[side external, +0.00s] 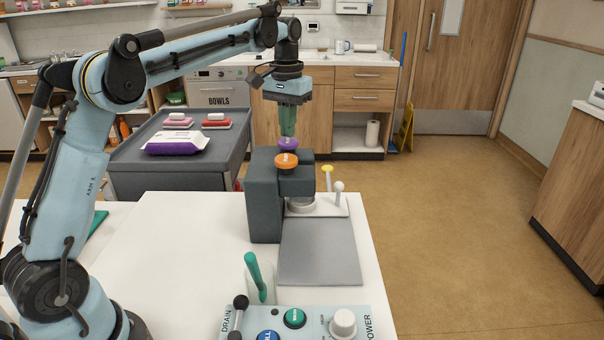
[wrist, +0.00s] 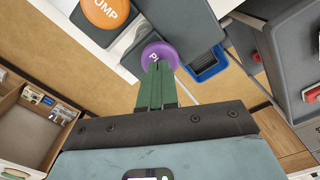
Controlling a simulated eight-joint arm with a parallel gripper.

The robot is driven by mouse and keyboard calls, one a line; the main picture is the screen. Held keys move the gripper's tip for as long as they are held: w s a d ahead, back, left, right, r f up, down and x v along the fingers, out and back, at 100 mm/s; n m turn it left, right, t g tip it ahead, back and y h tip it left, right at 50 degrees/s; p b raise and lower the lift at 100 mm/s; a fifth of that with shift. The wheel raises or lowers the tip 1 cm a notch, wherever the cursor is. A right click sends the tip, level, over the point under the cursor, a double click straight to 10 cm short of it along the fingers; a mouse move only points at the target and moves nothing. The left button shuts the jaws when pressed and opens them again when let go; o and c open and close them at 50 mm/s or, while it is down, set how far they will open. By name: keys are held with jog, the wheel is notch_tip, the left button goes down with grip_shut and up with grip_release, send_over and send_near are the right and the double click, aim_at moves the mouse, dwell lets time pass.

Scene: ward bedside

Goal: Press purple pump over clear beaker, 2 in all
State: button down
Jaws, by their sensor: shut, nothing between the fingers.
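The purple pump (side external: 288,144) is a round knob at the back of the dark grey dispenser block (side external: 263,195). It also shows in the wrist view (wrist: 164,50), with lettering partly covered by my fingers. My gripper (side external: 288,134) points down with its green fingers shut and empty. In the wrist view the fingertips (wrist: 159,66) overlap the purple knob's near edge. I cannot tell whether they touch it. No clear beaker shows under the purple pump; that spot is hidden behind the block.
An orange pump (side external: 286,161) stands just in front of the purple one. Yellow (side external: 327,169) and pale (side external: 339,187) knobs rise at the right. A clear cup (side external: 271,291) with a green-handled tool and a button panel (side external: 372,322) are at the front. The white table's left part is clear.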

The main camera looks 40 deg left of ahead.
jog(key=shift+f, duration=1.35)
jog(key=shift+r, duration=1.65)
notch_tip(320, 180, up, 6)
